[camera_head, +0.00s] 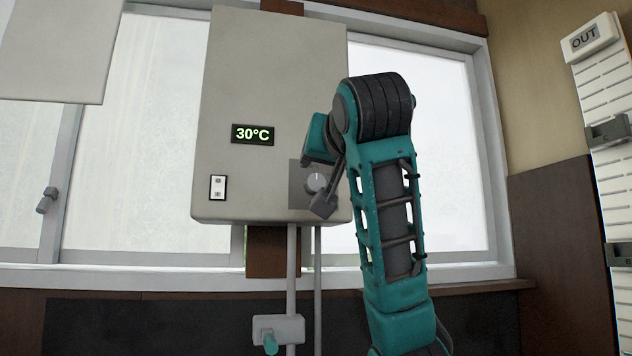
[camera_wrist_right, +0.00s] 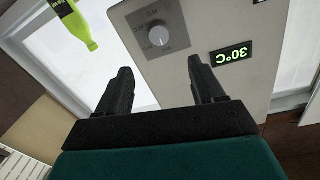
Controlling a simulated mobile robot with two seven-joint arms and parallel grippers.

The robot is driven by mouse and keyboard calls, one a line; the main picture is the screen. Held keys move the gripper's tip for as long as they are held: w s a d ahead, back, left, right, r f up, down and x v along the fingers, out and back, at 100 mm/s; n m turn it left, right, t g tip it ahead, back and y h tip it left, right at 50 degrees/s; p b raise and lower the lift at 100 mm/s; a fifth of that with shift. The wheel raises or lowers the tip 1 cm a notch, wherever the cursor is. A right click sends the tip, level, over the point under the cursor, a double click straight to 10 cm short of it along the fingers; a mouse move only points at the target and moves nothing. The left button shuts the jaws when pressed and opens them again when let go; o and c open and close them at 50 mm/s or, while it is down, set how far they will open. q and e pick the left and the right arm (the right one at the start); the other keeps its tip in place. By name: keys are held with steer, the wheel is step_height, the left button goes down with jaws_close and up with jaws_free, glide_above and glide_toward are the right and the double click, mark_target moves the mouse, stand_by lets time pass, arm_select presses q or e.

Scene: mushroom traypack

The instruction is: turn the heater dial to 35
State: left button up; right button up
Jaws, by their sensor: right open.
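The heater (camera_head: 270,60) is a pale grey box on the wall in front of the window. Its display (camera_head: 252,134) reads 30°C. The dial (camera_head: 316,183) is a small round grey knob on a darker square plate at the heater's lower right, partly hidden by my right gripper (camera_head: 322,190) in the head view. In the right wrist view the dial (camera_wrist_right: 158,36) shows with a light pointer mark, beyond the fingertips. My right gripper (camera_wrist_right: 160,75) is open and empty, its fingers apart and short of the dial. My left gripper is not in view.
A small white switch (camera_head: 218,188) sits on the heater's lower left. Pipes with a teal-handled valve (camera_head: 277,331) run below the heater. A white board marked OUT (camera_head: 590,38) hangs at the right. A green bottle (camera_wrist_right: 74,24) shows in the right wrist view.

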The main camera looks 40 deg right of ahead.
mark_target(318, 182)
steer(key=p+x, duration=0.2)
steer(key=x, duration=1)
steer(key=shift+w+p, duration=0.1)
steer(key=shift+p, duration=0.2)
steer(key=shift+c, duration=0.3)
steer(key=c, duration=1)
steer(key=m, duration=0.8)
steer(key=shift+m+y, duration=0.3)
steer(key=shift+d+m, duration=0.1)
steer(key=shift+m, duration=1.3)
